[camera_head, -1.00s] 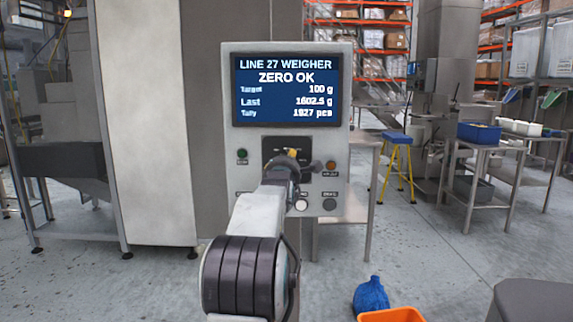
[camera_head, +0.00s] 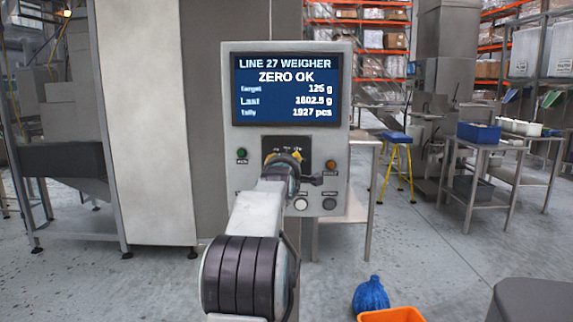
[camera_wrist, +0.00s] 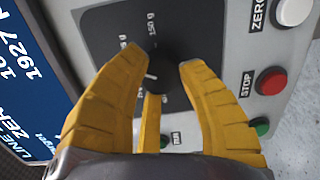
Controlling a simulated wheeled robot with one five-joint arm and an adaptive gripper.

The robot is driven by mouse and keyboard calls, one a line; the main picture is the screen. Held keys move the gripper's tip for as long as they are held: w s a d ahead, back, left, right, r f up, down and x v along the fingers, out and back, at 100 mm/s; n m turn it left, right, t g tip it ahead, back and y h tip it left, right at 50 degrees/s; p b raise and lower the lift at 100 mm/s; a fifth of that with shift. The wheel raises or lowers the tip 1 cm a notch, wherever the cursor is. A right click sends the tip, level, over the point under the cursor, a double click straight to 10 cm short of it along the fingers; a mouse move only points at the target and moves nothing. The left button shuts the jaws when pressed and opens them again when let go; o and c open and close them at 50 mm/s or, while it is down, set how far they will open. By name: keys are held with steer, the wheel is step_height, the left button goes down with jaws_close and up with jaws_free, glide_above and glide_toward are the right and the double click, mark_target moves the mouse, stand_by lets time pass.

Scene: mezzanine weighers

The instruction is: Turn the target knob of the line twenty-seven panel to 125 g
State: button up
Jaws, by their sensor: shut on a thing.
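The line twenty-seven panel (camera_head: 230,140) stands ahead of me in the head view. Its screen (camera_head: 287,90) reads LINE 27 WEIGHER, ZERO OK, Target 125 g, Last 1602.5 g, Tally 1927 pcs. The round black target knob (camera_wrist: 168,76) shows in the wrist view with a white pointer mark on it. The yellow fingers of my gripper (camera_wrist: 170,80) are shut on the knob, one on each side. A 150 g scale mark is readable above the knob; other marks are partly covered by the fingers. In the head view my arm hides most of the knob.
In the wrist view a white ZERO button (camera_wrist: 293,11), a red STOP button (camera_wrist: 270,81) and a green button (camera_wrist: 260,126) sit beside the dial, close to my right finger.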

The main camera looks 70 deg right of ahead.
steer(key=shift+w, duration=0.15)
stand_by(0.4)
steer(key=o, duration=1.2)
steer(key=v, duration=1.2)
